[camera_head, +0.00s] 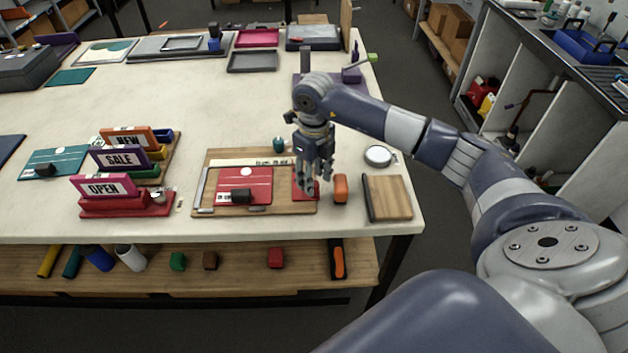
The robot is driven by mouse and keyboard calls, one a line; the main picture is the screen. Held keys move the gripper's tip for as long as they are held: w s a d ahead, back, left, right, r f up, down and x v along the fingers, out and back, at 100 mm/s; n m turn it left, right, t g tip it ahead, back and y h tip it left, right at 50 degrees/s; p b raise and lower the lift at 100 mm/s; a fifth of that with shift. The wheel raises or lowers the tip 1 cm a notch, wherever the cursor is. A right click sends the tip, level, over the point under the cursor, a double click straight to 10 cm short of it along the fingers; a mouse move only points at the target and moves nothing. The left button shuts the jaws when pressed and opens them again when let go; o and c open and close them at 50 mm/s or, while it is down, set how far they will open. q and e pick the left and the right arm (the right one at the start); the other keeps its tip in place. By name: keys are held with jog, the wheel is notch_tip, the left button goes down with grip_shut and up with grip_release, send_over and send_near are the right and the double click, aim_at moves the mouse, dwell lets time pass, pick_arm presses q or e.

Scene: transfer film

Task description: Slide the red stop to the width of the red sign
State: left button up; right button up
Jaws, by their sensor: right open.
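A wooden board (285,208) lies near the table's front edge with a pale ruler strip along its back. A flat red panel (260,193) with white marks lies on it, a black block (241,196) on top. A small red piece, seemingly the red stop (299,191), sits on the board right of the panel, partly hidden by my right gripper. My right gripper (311,188) is open and points down just over the red piece; I cannot tell whether it touches. A pinkish-red OPEN sign (103,186) stands upright in a red base (125,205) at left. My left gripper is not in view.
An orange block (340,189) stands close right of my gripper. Beyond it are a wooden block with a dark edge (390,198) and a round white dish (378,155). SALE (120,157) and NEW (129,138) signs stand behind the OPEN sign. The table's middle is mostly clear.

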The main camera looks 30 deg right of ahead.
jog(key=shift+f+p, duration=0.3)
jog(key=shift+f, duration=1.35)
jog(key=shift+c, duration=0.4)
grip_shut()
jog(key=shift+w+a+f, duration=0.1)
jog(key=shift+w+a, duration=0.1)
jog(key=shift+a, duration=0.15)
jog(key=w+a+b, duration=0.1)
jog(key=a, duration=0.1)
jog(key=w+a+b, duration=0.1)
jog(key=a, duration=0.1)
jog(key=w+a+b, duration=0.1)
jog(key=w+a, duration=0.1)
jog(key=shift+w+a+b, duration=0.1)
jog(key=shift+a+b, duration=0.3)
jog(key=shift+d, duration=0.1)
jog(key=shift+o, duration=0.4)
grip_release()
